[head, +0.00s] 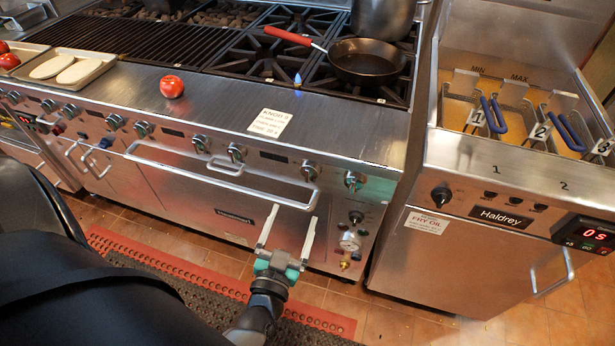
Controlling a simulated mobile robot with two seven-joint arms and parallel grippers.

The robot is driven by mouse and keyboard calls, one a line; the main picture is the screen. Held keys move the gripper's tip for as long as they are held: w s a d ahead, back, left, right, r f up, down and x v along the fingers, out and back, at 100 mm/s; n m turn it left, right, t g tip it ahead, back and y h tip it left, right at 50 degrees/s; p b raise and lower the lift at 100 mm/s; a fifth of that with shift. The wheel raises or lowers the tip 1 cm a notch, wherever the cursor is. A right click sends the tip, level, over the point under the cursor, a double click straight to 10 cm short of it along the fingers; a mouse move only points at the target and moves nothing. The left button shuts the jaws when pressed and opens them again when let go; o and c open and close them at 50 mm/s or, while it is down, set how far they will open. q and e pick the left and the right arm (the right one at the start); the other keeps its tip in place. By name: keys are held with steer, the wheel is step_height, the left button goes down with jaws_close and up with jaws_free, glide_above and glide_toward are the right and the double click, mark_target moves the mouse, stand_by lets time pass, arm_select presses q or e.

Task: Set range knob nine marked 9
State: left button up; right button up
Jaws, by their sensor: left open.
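A row of round range knobs runs along the sloping front panel of the steel range. The rightmost two are one knob (310,170) and another (354,181). Further left are a pair, one knob (200,143) and one knob (236,153), then several more. The numbers by the knobs are too small to read, so I cannot tell which is marked 9. My left gripper (293,213) is open and empty, its fingers pointing up toward the range front, below the two rightmost knobs and near the right end of the oven handle. My right gripper is not in view.
A long oven handle (220,183) juts out below the knobs. A white card headed "KNOB" (270,122) and a tomato (171,87) are on the front ledge. A red-handled pan (368,62) sits on the burners. A fryer (480,180) stands at the right.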

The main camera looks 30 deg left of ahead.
mark_target(308, 176)
arm_select(q)
steer(key=b+x, duration=0.1)
steer(key=x, duration=1)
steer(key=shift+f+b, duration=0.1)
steer(key=shift+b, duration=0.25)
steer(key=shift+x, duration=0.85)
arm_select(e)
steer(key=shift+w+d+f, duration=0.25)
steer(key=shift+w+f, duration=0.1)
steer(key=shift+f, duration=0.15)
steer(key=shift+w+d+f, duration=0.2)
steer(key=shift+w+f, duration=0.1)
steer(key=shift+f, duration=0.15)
arm_select(q)
steer(key=c, duration=1.4)
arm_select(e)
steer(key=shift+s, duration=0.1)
